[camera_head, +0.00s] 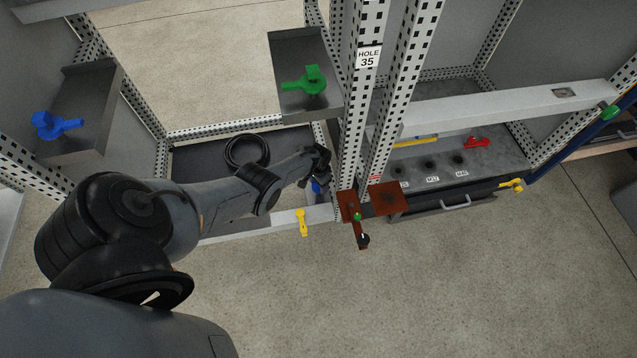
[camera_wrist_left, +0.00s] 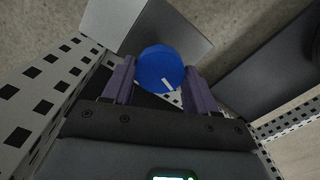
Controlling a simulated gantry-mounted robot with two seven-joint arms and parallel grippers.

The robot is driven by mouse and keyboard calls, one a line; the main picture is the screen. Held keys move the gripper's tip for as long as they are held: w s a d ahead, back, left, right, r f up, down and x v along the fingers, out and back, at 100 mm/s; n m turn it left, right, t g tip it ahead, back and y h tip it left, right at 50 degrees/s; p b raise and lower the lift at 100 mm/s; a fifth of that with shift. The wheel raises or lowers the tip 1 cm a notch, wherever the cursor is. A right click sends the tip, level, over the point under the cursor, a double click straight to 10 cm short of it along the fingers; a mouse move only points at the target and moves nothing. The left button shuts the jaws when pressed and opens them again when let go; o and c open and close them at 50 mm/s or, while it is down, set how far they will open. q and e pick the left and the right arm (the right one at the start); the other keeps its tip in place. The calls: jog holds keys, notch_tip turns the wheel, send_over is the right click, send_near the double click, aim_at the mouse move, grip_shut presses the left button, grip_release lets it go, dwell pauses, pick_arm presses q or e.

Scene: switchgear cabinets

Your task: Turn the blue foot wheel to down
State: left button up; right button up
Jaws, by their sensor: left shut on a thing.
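The blue foot wheel (camera_wrist_left: 160,66) is a round blue knob with a short white mark near its lower edge in the left wrist view. It sits between the two purplish fingers of my left gripper (camera_wrist_left: 157,84), which is shut on it. In the head view, a small blue part of the wheel (camera_head: 316,187) shows just below my left gripper (camera_head: 319,174), low by the cabinet post. The gripper hides most of the wheel there. My right gripper is not in view.
Perforated posts (camera_head: 358,100) stand close beside my left gripper. A rusty bracket (camera_head: 386,199) and a yellow handle (camera_head: 302,220) are near. A black cable coil (camera_head: 247,151) lies in the cabinet base. A green handle (camera_head: 306,80) is on a box above. Open floor lies in front.

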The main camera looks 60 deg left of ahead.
pick_arm(q)
jog(key=shift+f+n, duration=0.15)
jog(key=shift+n, duration=1.55)
jog(key=o, duration=1.1)
jog(key=shift+c, duration=0.2)
notch_tip(320, 180, up, 11)
jog(key=p, duration=1)
